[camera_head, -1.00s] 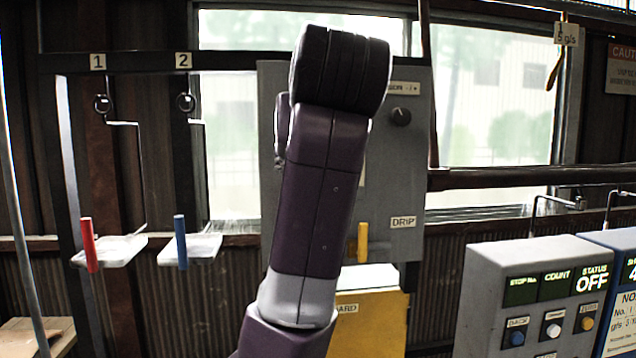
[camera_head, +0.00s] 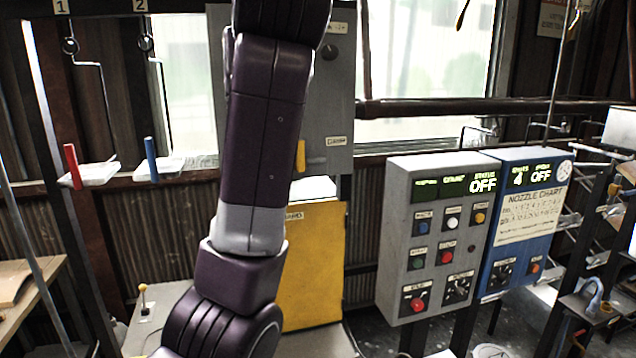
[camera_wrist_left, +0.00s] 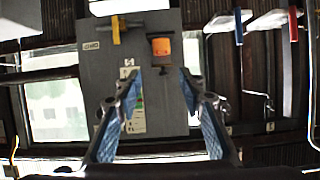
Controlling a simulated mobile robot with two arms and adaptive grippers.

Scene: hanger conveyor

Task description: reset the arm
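One of my purple arms rises from the bottom of the head view, left of centre. It stands nearly upright and its top is cut off by the upper edge, so no gripper shows there. The left wrist view, which appears upside down, shows my left gripper (camera_wrist_left: 160,90) with its two blue-padded fingers spread apart. Nothing is between them. They point toward a grey panel (camera_wrist_left: 105,65), which also shows behind the arm in the head view (camera_head: 335,90); I cannot tell the distance. My right gripper is not in view.
Grey (camera_head: 398,240) and blue (camera_head: 510,255) control boxes stand at the right, both reading OFF. A yellow board (camera_head: 312,265) is behind the arm. White trays with red (camera_head: 73,167) and blue (camera_head: 151,160) handles hang at the left. A wooden table (camera_head: 40,295) edges in at the lower left.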

